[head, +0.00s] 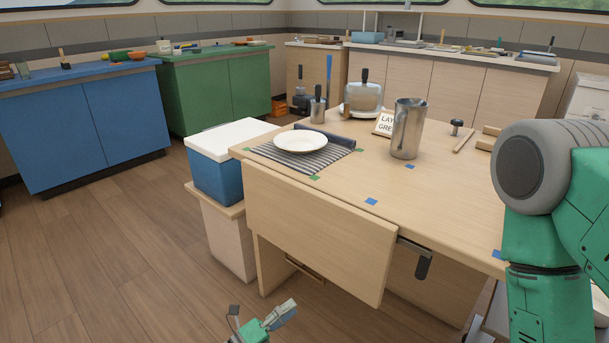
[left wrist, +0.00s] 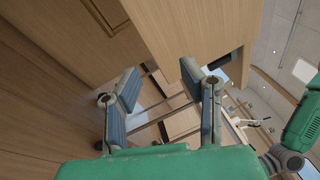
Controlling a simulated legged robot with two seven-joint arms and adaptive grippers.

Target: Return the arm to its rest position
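My left gripper (head: 262,314) shows at the bottom edge of the head view, low in front of the wooden table (head: 310,235) and below its hanging front panel. In the left wrist view its two blue-grey finger pads (left wrist: 159,72) stand well apart with nothing between them. The gripper is open and empty. My right arm (head: 548,215), green with a dark grey round joint cap, fills the right side of the head view and hides the table's right part. My right gripper is out of view.
The table holds a white plate (head: 300,141) on a striped mat (head: 275,153), a metal pitcher (head: 407,130) and a toaster-like appliance (head: 362,100). A blue cooler (head: 219,176) with a white lid stands left of the table. The wooden floor (head: 110,255) at left is clear.

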